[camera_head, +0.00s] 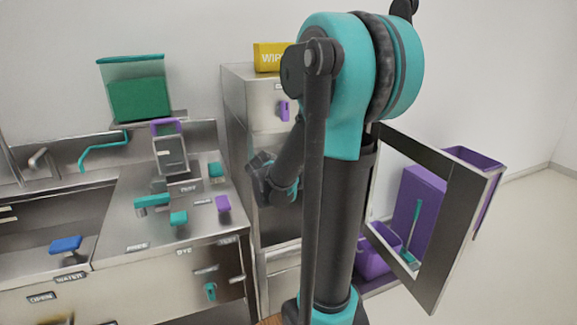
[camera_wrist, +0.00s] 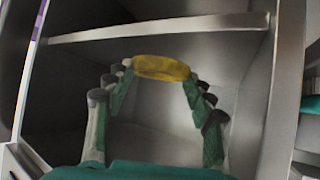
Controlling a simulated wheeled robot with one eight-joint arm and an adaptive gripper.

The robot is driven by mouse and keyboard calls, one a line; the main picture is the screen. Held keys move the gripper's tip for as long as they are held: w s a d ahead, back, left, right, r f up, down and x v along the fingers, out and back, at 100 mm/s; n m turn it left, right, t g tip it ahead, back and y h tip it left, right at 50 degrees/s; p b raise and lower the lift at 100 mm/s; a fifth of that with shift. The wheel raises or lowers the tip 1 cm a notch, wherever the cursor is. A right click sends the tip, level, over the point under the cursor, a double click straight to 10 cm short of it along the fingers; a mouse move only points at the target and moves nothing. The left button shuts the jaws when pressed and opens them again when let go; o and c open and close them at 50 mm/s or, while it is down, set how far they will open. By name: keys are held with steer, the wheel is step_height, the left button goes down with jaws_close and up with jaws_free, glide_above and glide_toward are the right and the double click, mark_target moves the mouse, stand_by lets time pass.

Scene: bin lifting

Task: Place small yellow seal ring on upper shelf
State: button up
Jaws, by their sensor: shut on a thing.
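A small yellow seal ring (camera_wrist: 161,67) is held between the fingertips of my gripper (camera_wrist: 157,72) in the wrist view. The gripper is shut on it, with the ring lying nearly flat across the tips. The ring is inside a grey cabinet, in front of and just below the edge of the upper shelf (camera_wrist: 165,27). In the head view my gripper (camera_head: 273,182) reaches into the open metal cabinet (camera_head: 240,110), and the ring cannot be made out there.
The cabinet door (camera_head: 450,215) with a window stands open at the right. Purple bins (camera_head: 375,255) are behind it. A yellow box (camera_head: 270,56) sits on the cabinet top. A steel counter (camera_head: 120,215) with teal, purple and blue handles is at the left.

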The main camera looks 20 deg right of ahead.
steer(key=w+d, duration=0.2)
steer(key=w, duration=0.2)
steer(key=w+d, duration=0.3)
steer(key=w, duration=0.1)
steer(key=w+d, duration=0.2)
steer(key=w, duration=0.2)
steer(key=shift+w+d, duration=0.2)
steer(key=shift+d, duration=0.2)
steer(key=shift+w+d+f, duration=0.1)
steer(key=shift+w+f, duration=0.1)
steer(key=shift+f, duration=1.55)
steer(key=o, duration=1)
steer(key=shift+f, duration=0.1)
